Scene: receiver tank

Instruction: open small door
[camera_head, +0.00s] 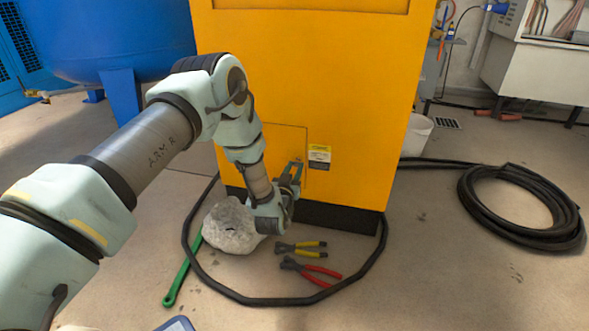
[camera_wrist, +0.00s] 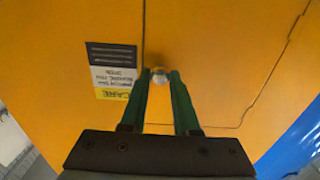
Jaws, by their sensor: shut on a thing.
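The small door (camera_head: 275,147) is a square panel outlined by thin seams low on the front of the yellow cabinet (camera_head: 300,70). It looks flush with the cabinet. In the wrist view the door (camera_wrist: 215,60) lies right of a thin vertical seam. A small round metal knob (camera_wrist: 159,76) sits near that seam. My gripper (camera_head: 295,168) is at the door's right edge, its green fingers shut on the knob, as the wrist view shows my gripper (camera_wrist: 159,77) with a fingertip on each side. The knob is hidden in the head view.
A warning label (camera_head: 319,157) is right of the door. A grey rock (camera_head: 232,228), a green bar (camera_head: 180,275), yellow-handled pliers (camera_head: 303,248) and red-handled pliers (camera_head: 312,272) lie on the floor below. A black hose (camera_head: 262,301) loops around them. A coiled hose (camera_head: 525,205) lies right.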

